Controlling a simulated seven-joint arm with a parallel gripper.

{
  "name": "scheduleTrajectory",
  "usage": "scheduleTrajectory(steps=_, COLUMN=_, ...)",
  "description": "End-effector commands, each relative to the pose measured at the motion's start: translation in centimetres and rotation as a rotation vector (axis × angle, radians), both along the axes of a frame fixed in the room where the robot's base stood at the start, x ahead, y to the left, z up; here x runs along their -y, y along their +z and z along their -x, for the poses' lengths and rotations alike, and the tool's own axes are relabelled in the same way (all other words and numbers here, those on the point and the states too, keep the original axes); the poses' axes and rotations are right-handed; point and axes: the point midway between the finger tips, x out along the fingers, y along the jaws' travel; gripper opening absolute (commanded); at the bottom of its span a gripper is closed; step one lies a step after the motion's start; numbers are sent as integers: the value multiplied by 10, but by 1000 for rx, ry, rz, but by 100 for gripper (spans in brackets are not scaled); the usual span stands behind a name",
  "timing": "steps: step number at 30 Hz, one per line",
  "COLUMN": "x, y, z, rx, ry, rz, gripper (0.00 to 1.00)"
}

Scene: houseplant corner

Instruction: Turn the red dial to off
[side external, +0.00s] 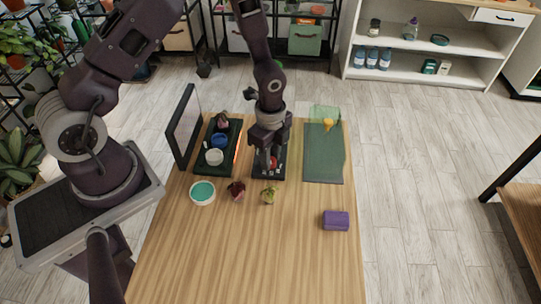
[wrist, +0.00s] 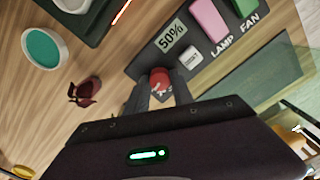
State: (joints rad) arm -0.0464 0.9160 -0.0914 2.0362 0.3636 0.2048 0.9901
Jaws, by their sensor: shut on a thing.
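The red dial (wrist: 160,78) sits on a dark control panel (wrist: 141,68). My gripper (wrist: 160,88) is shut on the dial, with one finger on each side of it. Part of the dial is hidden by the fingers, and I cannot tell which way it points. A small display (wrist: 171,37) on the panel reads 50%. In the side view my gripper (side external: 271,160) points down over the panel (side external: 262,175), and a bit of red shows between its fingers.
The panel also bears a pink switch (wrist: 209,20) labelled LAMP and a green switch (wrist: 244,6) labelled FAN. The front of the table (side external: 240,265) is clear.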

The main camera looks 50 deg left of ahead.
Motion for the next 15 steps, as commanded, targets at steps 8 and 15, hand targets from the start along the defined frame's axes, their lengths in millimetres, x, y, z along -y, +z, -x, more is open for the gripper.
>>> scheduleTrajectory(steps=8, x=0, y=1, z=0, rx=1, ry=180, rz=0, gripper=0)
scheduleTrajectory(steps=15, x=0, y=1, z=0, rx=2, ry=408, rz=-1, gripper=0)
